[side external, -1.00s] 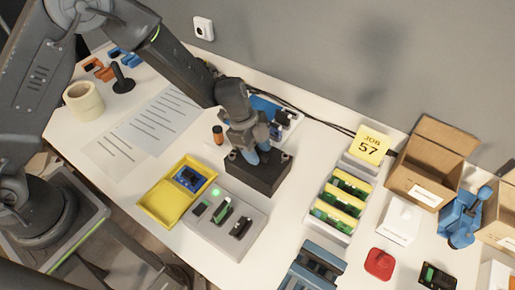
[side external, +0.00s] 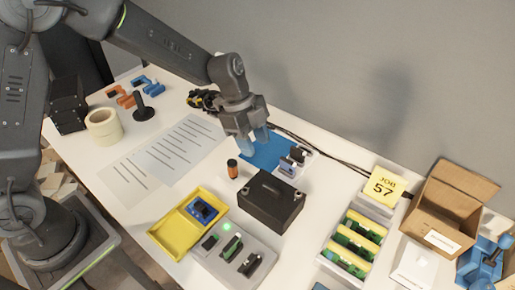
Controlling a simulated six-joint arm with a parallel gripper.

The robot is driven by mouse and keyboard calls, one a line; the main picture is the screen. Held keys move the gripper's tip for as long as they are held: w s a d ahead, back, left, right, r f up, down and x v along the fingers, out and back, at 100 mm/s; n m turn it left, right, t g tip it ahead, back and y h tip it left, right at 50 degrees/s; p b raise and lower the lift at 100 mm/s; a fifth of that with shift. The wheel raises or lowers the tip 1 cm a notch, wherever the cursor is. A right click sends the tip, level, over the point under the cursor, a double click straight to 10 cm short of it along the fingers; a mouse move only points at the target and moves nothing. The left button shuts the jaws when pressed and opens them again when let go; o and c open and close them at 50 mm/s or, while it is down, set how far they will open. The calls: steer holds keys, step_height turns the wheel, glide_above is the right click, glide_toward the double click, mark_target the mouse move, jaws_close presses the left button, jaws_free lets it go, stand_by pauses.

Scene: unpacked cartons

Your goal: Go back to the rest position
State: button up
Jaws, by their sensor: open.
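A yellow tray (side external: 176,236) with a blue device (side external: 201,210) and a grey fixture (side external: 211,262) with a green light are in front. A small orange-and-black cylinder (side external: 232,169) stands near the gripper. A rack of green boards (side external: 357,239) and an open carton (side external: 446,215) are at right.

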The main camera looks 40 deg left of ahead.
steer(key=s+a+r+n+t+y, duration=0.2)
steer(key=s+a+r+n, duration=0.45)
steer(key=s+r, duration=0.4)
steer(key=s+a+r+n+t+y, duration=0.2)
steer(key=s+a+n, duration=0.4)
steer(key=s+n, duration=0.5)
step_height(320, 180, up, 2)
steer(key=shift+a+r+t+y, duration=0.15)
steer(key=shift+a+t+y, duration=0.15)
steer(key=shift+t, duration=0.5)
